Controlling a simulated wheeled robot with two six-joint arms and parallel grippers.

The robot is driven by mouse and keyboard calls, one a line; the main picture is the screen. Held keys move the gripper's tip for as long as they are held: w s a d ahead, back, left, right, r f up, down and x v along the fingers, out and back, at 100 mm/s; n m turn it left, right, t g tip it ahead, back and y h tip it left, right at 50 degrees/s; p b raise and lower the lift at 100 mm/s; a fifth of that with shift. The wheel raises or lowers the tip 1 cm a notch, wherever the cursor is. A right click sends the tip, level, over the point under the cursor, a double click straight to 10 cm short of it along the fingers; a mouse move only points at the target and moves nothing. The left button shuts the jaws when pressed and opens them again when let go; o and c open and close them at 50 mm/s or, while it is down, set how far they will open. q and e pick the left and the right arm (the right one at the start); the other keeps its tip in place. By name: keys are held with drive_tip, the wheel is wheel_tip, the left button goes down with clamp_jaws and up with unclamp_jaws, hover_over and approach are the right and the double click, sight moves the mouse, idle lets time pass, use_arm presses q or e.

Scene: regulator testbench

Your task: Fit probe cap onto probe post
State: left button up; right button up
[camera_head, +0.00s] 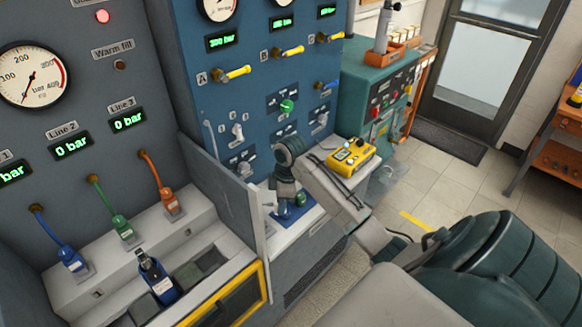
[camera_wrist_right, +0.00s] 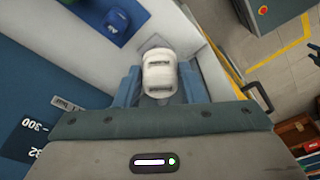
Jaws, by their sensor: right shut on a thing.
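My right gripper (camera_head: 284,200) reaches in from the right over the white ledge in front of the blue panel. In the right wrist view its two blue fingers (camera_wrist_right: 160,92) are shut on a white, rounded, ribbed piece (camera_wrist_right: 159,72), which I take to be the probe cap. In the head view this piece is hidden by the gripper. A pale form shows just beyond it in the wrist view; I cannot tell whether it is the probe post or whether they touch. My left gripper is not in view.
A yellow handheld box (camera_head: 350,157) lies to the right of the gripper. A grey upright divider (camera_head: 228,190) stands to its left. A green cabinet (camera_head: 372,95) is behind. Floor at right is open.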

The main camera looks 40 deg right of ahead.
use_arm(q)
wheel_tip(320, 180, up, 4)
drive_tip(key=p, duration=0.3)
use_arm(e)
drive_tip(key=w+a+n, duration=0.1)
drive_tip(key=n, duration=0.1)
drive_tip(key=w+a+f+n, duration=0.1)
drive_tip(key=n, duration=0.2)
drive_tip(key=w+a+n+g, duration=0.1)
drive_tip(key=w+n, duration=0.1)
drive_tip(key=n, duration=0.1)
drive_tip(key=shift+a+f, duration=0.25)
drive_tip(key=b, duration=0.5)
hover_over(265, 222)
wheel_tip(265, 222, down, 4)
drive_tip(key=shift+d+f, duration=0.1)
drive_tip(key=shift+f, duration=0.1)
use_arm(q)
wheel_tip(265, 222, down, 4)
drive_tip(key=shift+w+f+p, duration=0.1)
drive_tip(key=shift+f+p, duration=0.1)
drive_tip(key=shift+p, duration=0.2)
use_arm(e)
drive_tip(key=shift+r, duration=0.25)
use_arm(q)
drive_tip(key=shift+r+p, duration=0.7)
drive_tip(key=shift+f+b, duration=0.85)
use_arm(e)
drive_tip(key=shift+f, duration=1.9)
